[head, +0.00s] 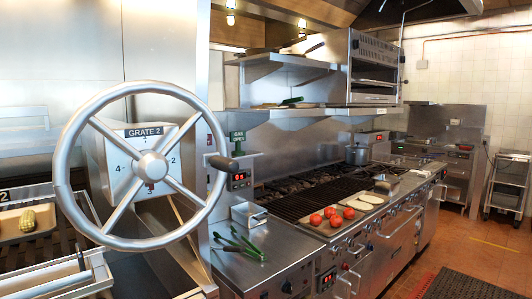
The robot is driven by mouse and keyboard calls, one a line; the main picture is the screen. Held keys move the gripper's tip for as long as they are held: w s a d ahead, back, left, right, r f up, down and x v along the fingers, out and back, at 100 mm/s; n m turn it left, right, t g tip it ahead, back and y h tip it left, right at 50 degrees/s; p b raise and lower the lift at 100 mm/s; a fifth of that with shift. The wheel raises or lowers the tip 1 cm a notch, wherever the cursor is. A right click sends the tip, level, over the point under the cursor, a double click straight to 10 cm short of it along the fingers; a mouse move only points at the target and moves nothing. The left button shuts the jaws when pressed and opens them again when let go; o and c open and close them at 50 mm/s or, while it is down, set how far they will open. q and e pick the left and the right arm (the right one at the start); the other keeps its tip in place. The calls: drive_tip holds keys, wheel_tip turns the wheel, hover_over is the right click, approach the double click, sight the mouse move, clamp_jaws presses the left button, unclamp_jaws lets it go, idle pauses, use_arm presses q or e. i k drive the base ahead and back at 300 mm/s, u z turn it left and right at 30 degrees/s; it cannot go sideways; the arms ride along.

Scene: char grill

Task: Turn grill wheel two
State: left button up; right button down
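The large grey hand wheel (151,167) stands upright at the left of the head view, close to me. It has a round rim, crossed spokes and a dark knob handle (222,163) on its right side. Behind it is a grey box labelled GRATE 2 (144,132), with a 4 on the left and a 2 on the right of its face. Neither of my grippers is in view, and nothing touches the wheel.
A tray with corn (28,219) lies at the left. Right of the wheel, green-handled tongs (240,246) and a small metal container (249,214) lie on the steel counter. Tomatoes (331,212) sit on the range beyond. Tiled floor (480,245) is open at the right.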

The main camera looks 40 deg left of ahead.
sight(151, 167)
drive_tip(key=z, duration=0.15)
drive_tip(key=i, duration=1.05)
drive_tip(key=u, duration=2.2)
drive_tip(key=k, duration=0.85)
drive_tip(key=u, duration=0.15)
drive_tip(key=i, duration=0.85)
drive_tip(key=z, duration=0.1)
